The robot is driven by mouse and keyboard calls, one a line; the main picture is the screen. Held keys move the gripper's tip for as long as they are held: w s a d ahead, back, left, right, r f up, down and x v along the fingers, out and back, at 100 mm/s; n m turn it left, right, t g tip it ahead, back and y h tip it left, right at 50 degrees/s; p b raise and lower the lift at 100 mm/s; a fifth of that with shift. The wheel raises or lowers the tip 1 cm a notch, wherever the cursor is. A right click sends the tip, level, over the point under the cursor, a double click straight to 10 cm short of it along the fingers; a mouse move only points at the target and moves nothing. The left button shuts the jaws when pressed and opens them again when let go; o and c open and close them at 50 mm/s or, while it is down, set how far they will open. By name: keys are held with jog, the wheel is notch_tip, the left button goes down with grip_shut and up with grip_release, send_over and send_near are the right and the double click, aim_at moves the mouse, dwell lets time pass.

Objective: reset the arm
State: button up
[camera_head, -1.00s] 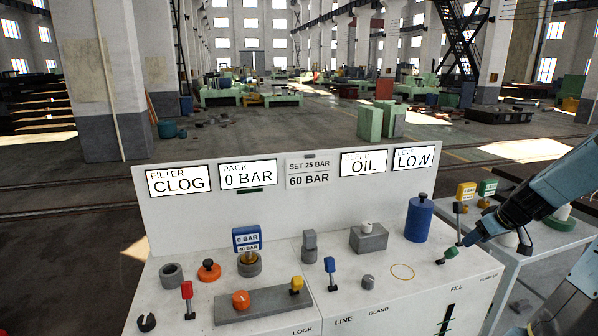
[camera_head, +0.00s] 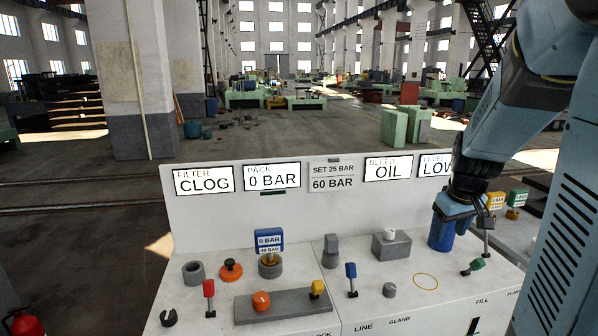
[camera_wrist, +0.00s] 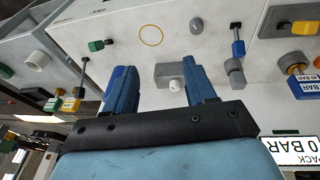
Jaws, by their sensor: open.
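My gripper (camera_head: 457,208) is at the right of the head view, over the back right of the white console (camera_head: 300,300). It appears just in front of the top of the blue cylinder (camera_head: 441,236), overlapping it in the picture; I cannot tell whether they touch. In the wrist view the two blue fingers of my gripper (camera_wrist: 160,82) stand wide apart with nothing held between them. Beyond the gap, the grey block with a white knob (camera_wrist: 170,74) shows on the console top.
The console bears a blue-handled lever (camera_head: 351,279), red lever (camera_head: 209,297), green lever (camera_head: 473,267), orange knob (camera_head: 261,301) and blue gauge sign (camera_head: 269,240). Its upright panel (camera_head: 330,205) stands behind. A second table with yellow and green signs (camera_head: 517,198) is at right. Open floor lies beyond.

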jog(key=s+a+r+m+t, duration=0.1)
jog(key=s+a+r, duration=0.4)
jog(key=s, duration=0.3)
jog(key=s+a+r+m+t+y, duration=0.1)
jog(key=s+a+r, duration=0.4)
jog(key=s, duration=0.3)
jog(key=shift+s+a+r, duration=0.2)
jog(key=shift+s+a, duration=0.2)
jog(key=shift+a, duration=0.35)
